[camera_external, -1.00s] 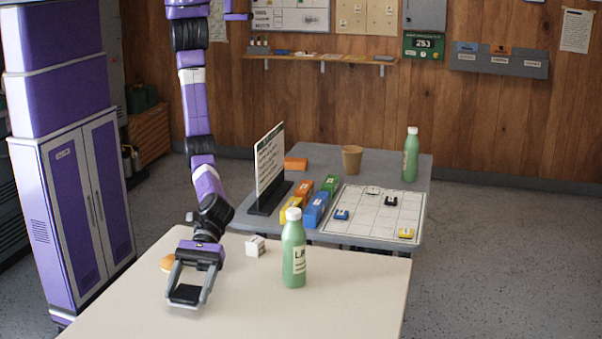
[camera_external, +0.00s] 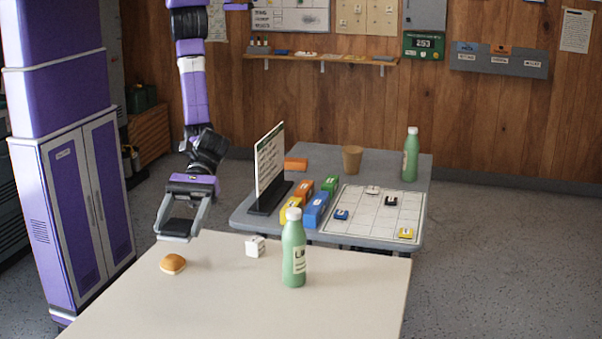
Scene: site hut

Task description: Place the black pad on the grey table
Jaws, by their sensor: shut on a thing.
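My gripper (camera_external: 176,230) is shut on the black pad (camera_external: 178,227), which lies flat between its two grey fingers. It is in the air over the far left edge of the cream table (camera_external: 230,300), left of the grey table. The grey table (camera_external: 390,166) stands behind the cream one. Its near left corner lies to the right of my gripper.
The grey table bears a sign (camera_external: 269,165), coloured blocks (camera_external: 315,210), an orange block (camera_external: 296,164), a brown cup (camera_external: 352,159), a green bottle (camera_external: 411,155) and a grid sheet (camera_external: 375,214). The cream table bears a bun (camera_external: 173,263), a white cube (camera_external: 255,246) and another green bottle (camera_external: 293,250).

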